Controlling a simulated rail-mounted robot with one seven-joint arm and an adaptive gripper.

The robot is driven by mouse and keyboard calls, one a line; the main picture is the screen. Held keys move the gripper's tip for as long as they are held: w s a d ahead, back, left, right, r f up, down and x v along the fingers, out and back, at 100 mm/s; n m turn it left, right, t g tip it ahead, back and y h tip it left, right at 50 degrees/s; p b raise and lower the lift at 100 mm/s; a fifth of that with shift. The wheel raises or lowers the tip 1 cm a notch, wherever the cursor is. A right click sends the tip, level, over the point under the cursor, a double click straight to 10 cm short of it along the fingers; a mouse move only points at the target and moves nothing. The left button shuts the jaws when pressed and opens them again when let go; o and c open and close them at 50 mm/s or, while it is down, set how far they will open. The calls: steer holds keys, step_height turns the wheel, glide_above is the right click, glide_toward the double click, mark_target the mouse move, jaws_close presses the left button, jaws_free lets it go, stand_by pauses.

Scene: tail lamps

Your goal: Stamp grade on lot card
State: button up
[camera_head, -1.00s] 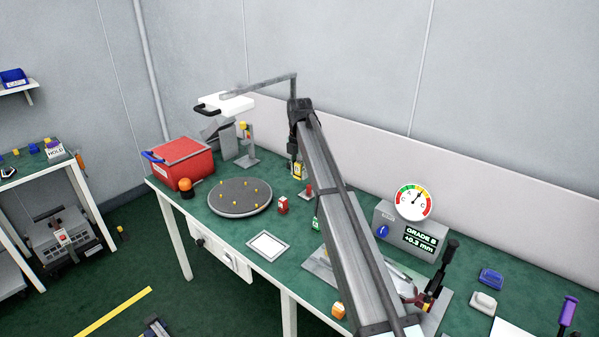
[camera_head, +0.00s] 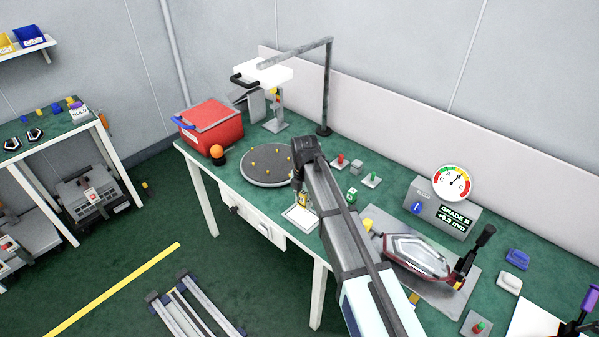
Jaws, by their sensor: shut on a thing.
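The lot card (camera_head: 300,219) lies on the green bench near its front edge. It is a white sheet in a grey frame, partly covered by my gripper and arm. My gripper (camera_head: 302,196) points down at the card's back edge, shut on a small yellow stamp (camera_head: 303,200). I cannot tell whether the stamp touches the card. A green stamp (camera_head: 351,196) stands on the bench right of my arm. The gauge box (camera_head: 441,210) at the right has a round dial (camera_head: 454,182) and a screen reading "GRADE B +0.2 mm" (camera_head: 454,218).
A round grey turntable (camera_head: 266,178) with yellow pegs and a red bin (camera_head: 212,132) stand left. A lamp stand (camera_head: 326,100) rises behind. A red tail lamp in a fixture (camera_head: 420,255), a blue block (camera_head: 517,259) and a white block (camera_head: 509,283) lie right.

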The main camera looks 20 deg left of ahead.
mark_target(303, 217)
steer(key=shift+a+f, duration=0.1)
steer(key=shift+a, duration=0.25)
steer(key=shift+w+a+f, duration=0.15)
steer(key=shift+w, duration=0.05)
steer(key=shift+s+d+f+b, duration=0.1)
steer(key=shift+d+f+b, duration=0.15)
steer(key=shift+f+b, duration=1.5)
steer(key=shift+f, duration=1)
steer(key=shift+f, duration=0.5)
steer(key=shift+r+p, duration=1.8)
steer(key=shift+r, duration=1.7)
